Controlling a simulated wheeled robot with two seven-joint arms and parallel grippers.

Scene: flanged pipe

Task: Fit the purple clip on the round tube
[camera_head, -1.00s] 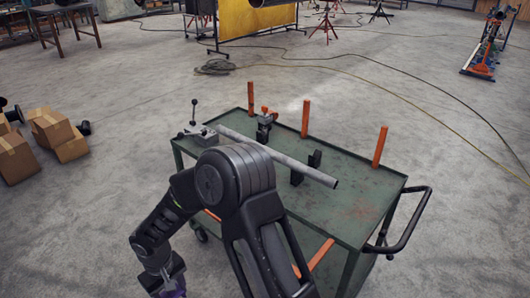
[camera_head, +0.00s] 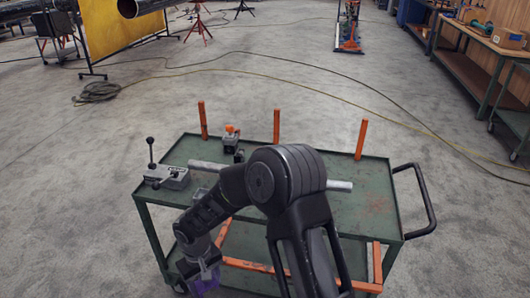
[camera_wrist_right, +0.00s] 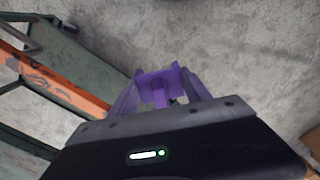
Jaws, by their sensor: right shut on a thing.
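The round tube (camera_head: 340,186) is a grey pipe lying across the green cart top. My right arm hides its middle in the head view. My right gripper (camera_head: 205,284) hangs low at the cart's near left side, below the level of the top and apart from the tube. It is shut on the purple clip (camera_wrist_right: 158,84), which shows between the fingers in the right wrist view. In the head view only a small purple patch of the clip (camera_head: 207,285) shows. My left gripper is in neither current view.
The green cart (camera_head: 376,215) has several orange posts (camera_head: 277,126) along its far edge and a black handle (camera_head: 424,203) at right. A grey lever clamp (camera_head: 166,176) stands at its left corner, and an orange-topped clamp (camera_head: 231,139) behind the tube. Open floor surrounds the cart.

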